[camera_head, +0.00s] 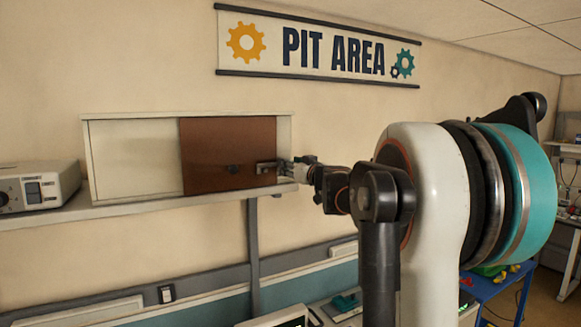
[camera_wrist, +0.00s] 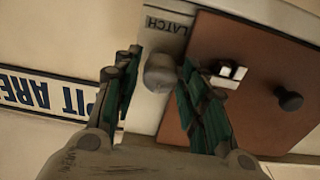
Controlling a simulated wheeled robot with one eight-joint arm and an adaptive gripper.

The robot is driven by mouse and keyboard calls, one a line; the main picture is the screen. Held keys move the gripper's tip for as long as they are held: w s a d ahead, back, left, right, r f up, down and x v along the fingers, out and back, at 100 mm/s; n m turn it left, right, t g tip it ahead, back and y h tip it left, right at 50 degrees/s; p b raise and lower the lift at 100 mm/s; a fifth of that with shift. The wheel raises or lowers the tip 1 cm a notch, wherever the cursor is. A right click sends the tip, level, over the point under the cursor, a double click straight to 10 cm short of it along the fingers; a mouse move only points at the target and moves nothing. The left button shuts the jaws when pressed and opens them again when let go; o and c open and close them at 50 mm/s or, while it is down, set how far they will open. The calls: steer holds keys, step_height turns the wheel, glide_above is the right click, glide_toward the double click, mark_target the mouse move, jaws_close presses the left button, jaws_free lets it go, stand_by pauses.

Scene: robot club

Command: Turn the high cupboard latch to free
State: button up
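The high cupboard (camera_head: 130,160) sits on a wall shelf, with a brown door (camera_head: 212,152) at its right side. In the wrist view, a round grey latch knob (camera_wrist: 161,72) is on the pale frame beside the brown door (camera_wrist: 215,35), under the word LATCH. My gripper (camera_wrist: 160,62) is open, with one finger on each side of the latch knob. The left finger is apart from it; the right finger is close, and contact cannot be told. In the head view, my gripper (camera_head: 290,168) is at the cupboard's right edge and hides the latch knob.
A dark door knob (camera_wrist: 288,99) and a small pale bracket (camera_wrist: 231,73) stick out from the door near my right finger. A grey instrument box (camera_head: 38,187) stands on the shelf (camera_head: 100,211) left of the cupboard. The PIT AREA sign (camera_head: 318,50) hangs above.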

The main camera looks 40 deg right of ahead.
jaws_close()
steer(key=m+b, duration=0.5)
steer(key=m, duration=1.2)
steer(key=shift+m, duration=0.3)
steer(key=shift+b, duration=0.3)
stand_by(0.3)
steer(key=o, duration=0.6)
jaws_free()
